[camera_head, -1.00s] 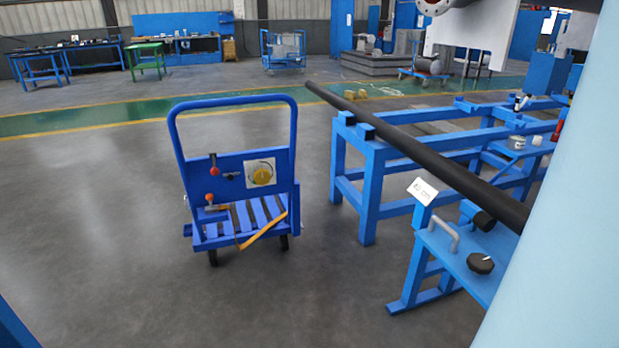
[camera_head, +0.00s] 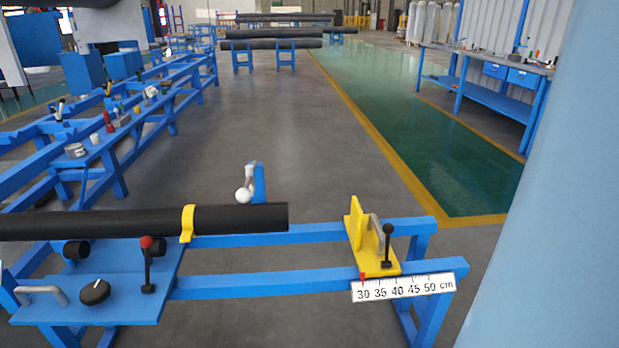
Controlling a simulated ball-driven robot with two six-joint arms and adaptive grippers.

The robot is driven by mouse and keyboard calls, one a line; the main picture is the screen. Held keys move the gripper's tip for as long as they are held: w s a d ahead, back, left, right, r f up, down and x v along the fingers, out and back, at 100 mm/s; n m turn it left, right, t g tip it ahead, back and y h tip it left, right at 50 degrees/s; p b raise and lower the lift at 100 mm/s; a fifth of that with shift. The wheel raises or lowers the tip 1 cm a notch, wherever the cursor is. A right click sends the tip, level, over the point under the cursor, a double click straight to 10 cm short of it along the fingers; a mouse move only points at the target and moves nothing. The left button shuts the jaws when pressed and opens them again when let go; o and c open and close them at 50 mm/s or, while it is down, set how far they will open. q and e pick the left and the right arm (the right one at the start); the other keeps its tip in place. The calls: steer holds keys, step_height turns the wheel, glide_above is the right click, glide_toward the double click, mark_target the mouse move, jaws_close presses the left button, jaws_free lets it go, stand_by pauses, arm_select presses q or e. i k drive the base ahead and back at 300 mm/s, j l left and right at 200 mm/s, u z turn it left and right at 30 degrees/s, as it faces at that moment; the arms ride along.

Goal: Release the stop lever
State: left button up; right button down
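A yellow stop (camera_head: 355,232) sits on the blue rails of the stand at the right, apart from the end of a black pipe (camera_head: 240,218). A lever with a black knob (camera_head: 388,242) stands upright on the stop's base, beside a grey handle (camera_head: 376,232). A red pointer at the stop is near the 30 mark of a white centimetre scale (camera_head: 405,287). Another lever with a red knob (camera_head: 147,262) stands on the blue plate at the left, in front of the pipe. Neither of my grippers is in view.
A yellow clamp (camera_head: 187,223) wraps the pipe. A black dial (camera_head: 95,292) and a grey handle (camera_head: 42,293) are on the blue plate. A white ball knob (camera_head: 243,195) stands behind the pipe. Open floor (camera_head: 270,115) lies beyond the stand.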

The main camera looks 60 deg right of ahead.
mark_target(388, 230)
steer(key=k+z, duration=0.1)
steer(key=z, duration=2.15)
